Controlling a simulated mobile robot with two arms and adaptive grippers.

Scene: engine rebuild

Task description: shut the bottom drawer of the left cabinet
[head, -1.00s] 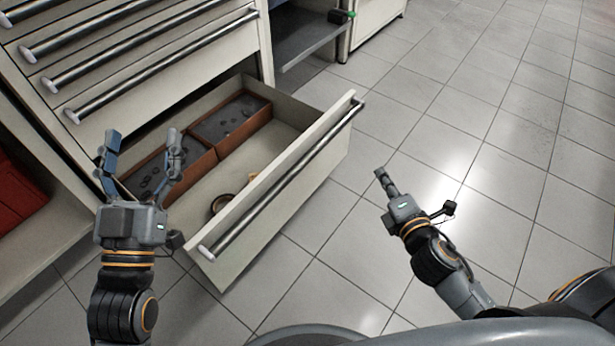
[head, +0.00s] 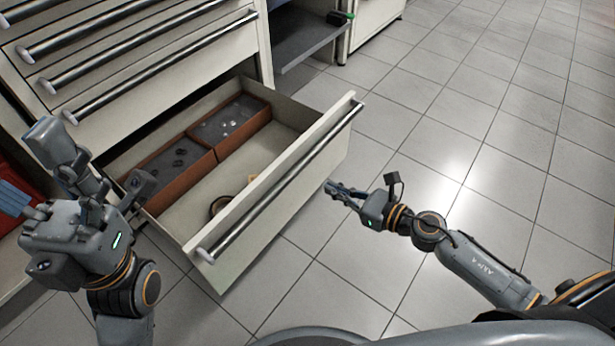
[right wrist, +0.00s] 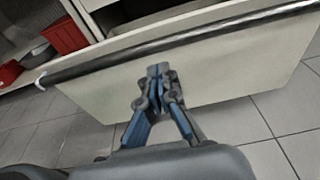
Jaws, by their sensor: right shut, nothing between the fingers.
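The bottom drawer (head: 284,212) of the left cabinet (head: 255,62) stands pulled out, with a long bar handle (head: 285,184) along its front. In the right wrist view the drawer front (right wrist: 215,75) fills the upper middle. My right gripper (head: 329,187) is shut and empty, its fingertips close to the drawer front below the handle; I cannot tell whether they touch. It also shows in the right wrist view (right wrist: 158,72). My left gripper (head: 30,165) is at the left beside the drawer, fingers spread apart, holding nothing.
Inside the drawer are two brown trays (head: 228,128) with small dark parts and a ring-shaped item (head: 220,205). The drawers above are shut. Red bins (right wrist: 66,36) sit on a shelf at the left. The tiled floor (head: 480,150) to the right is clear.

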